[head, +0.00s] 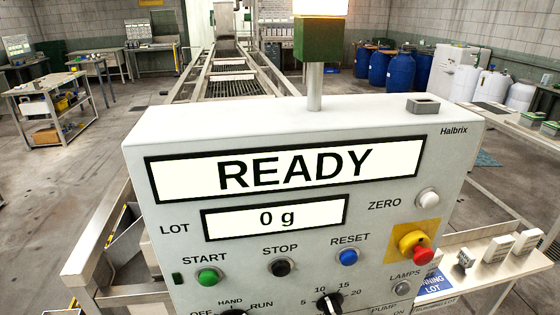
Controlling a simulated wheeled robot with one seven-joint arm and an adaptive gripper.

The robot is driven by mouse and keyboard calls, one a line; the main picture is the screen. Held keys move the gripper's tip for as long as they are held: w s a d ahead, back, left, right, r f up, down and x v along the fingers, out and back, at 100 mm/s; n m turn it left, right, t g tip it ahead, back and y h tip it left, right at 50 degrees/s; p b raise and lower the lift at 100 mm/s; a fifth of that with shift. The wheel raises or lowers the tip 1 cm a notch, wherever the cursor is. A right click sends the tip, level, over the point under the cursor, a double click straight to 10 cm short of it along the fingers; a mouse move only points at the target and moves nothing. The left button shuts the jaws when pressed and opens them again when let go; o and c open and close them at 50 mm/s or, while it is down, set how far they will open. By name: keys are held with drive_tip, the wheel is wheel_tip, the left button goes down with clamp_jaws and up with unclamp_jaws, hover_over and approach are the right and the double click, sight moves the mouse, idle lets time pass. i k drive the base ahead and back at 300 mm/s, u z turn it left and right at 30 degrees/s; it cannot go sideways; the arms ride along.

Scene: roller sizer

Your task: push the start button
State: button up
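The grey control panel (400,165) fills the middle of the head view. Its large display (296,168) reads READY, and the smaller LOT display (275,217) reads 0 g. The green start button (208,276) sits at the panel's lower left, under the label START. To its right are the black stop button (281,267) and the blue reset button (348,257). My gripper is not in view, and nothing covers the start button.
A red knob (423,256) on a yellow plate and a white ZERO button (428,198) are at the right. Selector knobs (328,303) line the bottom edge. A lamp post (315,85) rises from the panel top. A side shelf (480,262) holds small blocks.

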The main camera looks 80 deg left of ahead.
sight(208, 278)
drive_tip(key=z, duration=0.15)
drive_tip(key=k, duration=1.2)
drive_tip(key=u, duration=1.8)
